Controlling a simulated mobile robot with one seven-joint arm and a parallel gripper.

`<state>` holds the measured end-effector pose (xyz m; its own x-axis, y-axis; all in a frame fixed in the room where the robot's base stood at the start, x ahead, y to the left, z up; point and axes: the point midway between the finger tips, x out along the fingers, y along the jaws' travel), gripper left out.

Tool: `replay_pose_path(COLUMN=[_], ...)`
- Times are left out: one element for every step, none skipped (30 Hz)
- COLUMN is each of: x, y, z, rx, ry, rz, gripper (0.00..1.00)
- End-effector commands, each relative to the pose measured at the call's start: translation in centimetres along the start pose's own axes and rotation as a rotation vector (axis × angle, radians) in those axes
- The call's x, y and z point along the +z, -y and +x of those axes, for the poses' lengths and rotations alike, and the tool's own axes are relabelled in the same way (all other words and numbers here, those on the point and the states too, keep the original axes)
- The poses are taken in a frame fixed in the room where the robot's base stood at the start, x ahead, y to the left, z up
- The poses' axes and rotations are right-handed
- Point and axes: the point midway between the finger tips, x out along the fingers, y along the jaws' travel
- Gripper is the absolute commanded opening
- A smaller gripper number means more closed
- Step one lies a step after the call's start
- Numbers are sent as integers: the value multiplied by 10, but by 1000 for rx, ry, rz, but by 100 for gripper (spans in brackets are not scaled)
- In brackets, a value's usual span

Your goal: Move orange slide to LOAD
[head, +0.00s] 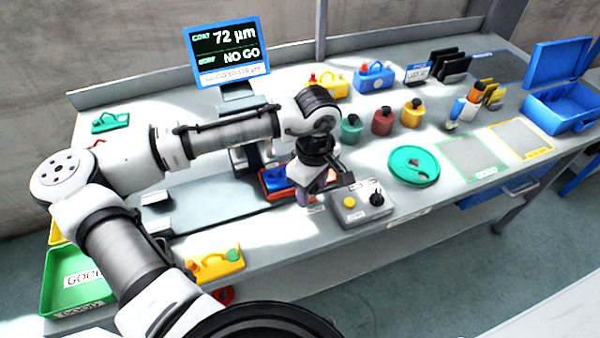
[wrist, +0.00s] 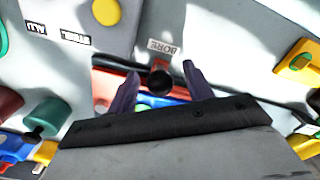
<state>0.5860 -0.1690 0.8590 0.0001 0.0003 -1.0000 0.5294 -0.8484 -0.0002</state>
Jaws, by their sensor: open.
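The orange-red slide (head: 284,196) sits on the bench, with a blue part on it, just left of the grey control box. It is partly hidden behind my gripper (head: 313,199) in the head view. In the wrist view the slide (wrist: 128,83) shows as a red-orange strip beyond my fingers. A dark round knob (wrist: 160,79) lies between the two spread fingers of my gripper (wrist: 148,76), with a gap on either side. A small label beside it reads BORE (wrist: 162,46). I cannot make out a LOAD label.
The grey control box (head: 362,209) with yellow and black knobs stands close right of my gripper. A display (head: 228,50) reading 72 µm, NO GO stands behind. A green round tray (head: 413,166) is further right. A yellow part (head: 216,264) lies at the front left.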

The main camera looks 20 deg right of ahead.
Motion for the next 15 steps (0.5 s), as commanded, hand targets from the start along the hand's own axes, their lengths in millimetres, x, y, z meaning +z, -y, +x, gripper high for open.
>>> replay_pose_path(x=[0,0,0,0,0,0,0,0,0,0,0,0,0,0,-1], y=[0,0,0,0,0,0,0,0,0,0,0,0,0,0,2], z=[0,0,0,0,0,0,0,0,0,0,0,0,0,0,-1], rx=[0,0,0,0,0,0,0,0,0,0,0,0,0,0,0], ry=[0,0,0,0,0,0,0,0,0,0,0,0,0,0,0], rz=[0,0,0,0,0,0,0,0,0,0,0,0,0,0,-1], gripper=[51,51,48,44,40,35,31,27,22,18,14,14,14,14,14])
